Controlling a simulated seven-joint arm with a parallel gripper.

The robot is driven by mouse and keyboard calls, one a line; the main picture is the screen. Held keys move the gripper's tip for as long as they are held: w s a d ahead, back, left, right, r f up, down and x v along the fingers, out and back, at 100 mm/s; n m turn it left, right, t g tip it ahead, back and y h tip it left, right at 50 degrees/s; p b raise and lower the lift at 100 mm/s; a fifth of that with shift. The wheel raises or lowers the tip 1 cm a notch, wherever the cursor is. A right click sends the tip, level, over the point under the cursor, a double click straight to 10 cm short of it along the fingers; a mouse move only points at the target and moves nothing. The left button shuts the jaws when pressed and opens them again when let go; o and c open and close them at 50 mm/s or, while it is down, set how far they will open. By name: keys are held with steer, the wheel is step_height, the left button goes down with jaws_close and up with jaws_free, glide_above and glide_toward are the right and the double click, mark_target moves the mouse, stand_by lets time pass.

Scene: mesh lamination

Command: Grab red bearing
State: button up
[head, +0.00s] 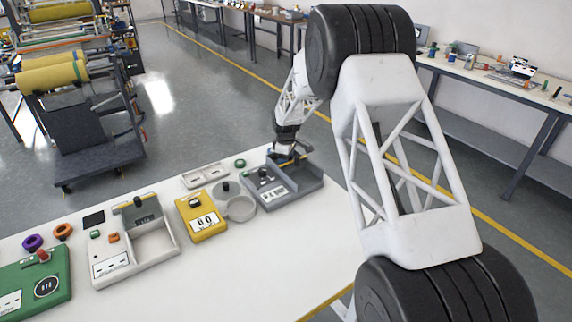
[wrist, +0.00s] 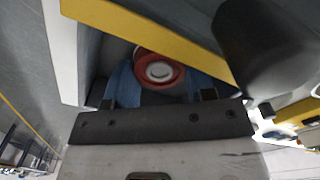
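The red bearing (wrist: 159,71), a red ring with a pale centre, shows in the wrist view inside a grey tray. My gripper (wrist: 162,84) is over the tray with its two blue fingers spread, one to each side of the bearing. I see no clear contact between the fingers and the bearing. In the head view my gripper (head: 288,158) reaches down at the back of the grey tray (head: 302,184). The bearing is hidden there.
A yellow bar (wrist: 165,35) crosses the tray close above the bearing. A dark cylinder (wrist: 265,45) stands close at right. The yellow box (head: 200,215), round grey dish (head: 241,208) and green ring (head: 240,163) stand left of the tray. The front right of the table is clear.

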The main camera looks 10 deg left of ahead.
steer(key=shift+c, duration=1.1)
steer(key=shift+r, duration=0.15)
step_height(320, 180, up, 10)
stand_by(0.3)
